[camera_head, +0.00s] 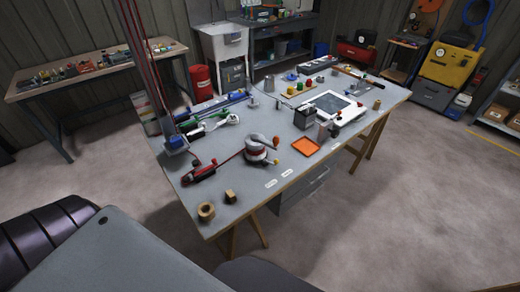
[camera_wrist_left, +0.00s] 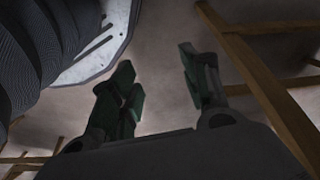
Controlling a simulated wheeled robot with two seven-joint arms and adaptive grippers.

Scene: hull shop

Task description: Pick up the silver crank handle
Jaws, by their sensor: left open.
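A silver winch-like drum (camera_head: 256,150) stands on the grey workbench (camera_head: 216,214), with a silver part reaching toward an orange knob (camera_head: 276,142). This may be the crank handle, but it is too small to tell for sure. A red strap runs from the drum to a red item (camera_head: 199,172) on its left. My left gripper (camera_wrist_left: 156,60) shows only in the left wrist view. Its two green-padded fingers are apart with nothing between them. Wooden legs and floor show around it; no crank handle shows there. My right gripper is in neither view.
Brass nuts (camera_head: 206,211) lie at the bench's near corner. An orange tray (camera_head: 305,146), a white-framed panel (camera_head: 332,104) and several tools crowd the top. Red cables (camera_head: 144,50) hang over the left end. Wooden trestle legs (camera_wrist_left: 262,85) stand near my left gripper. The right floor is clear.

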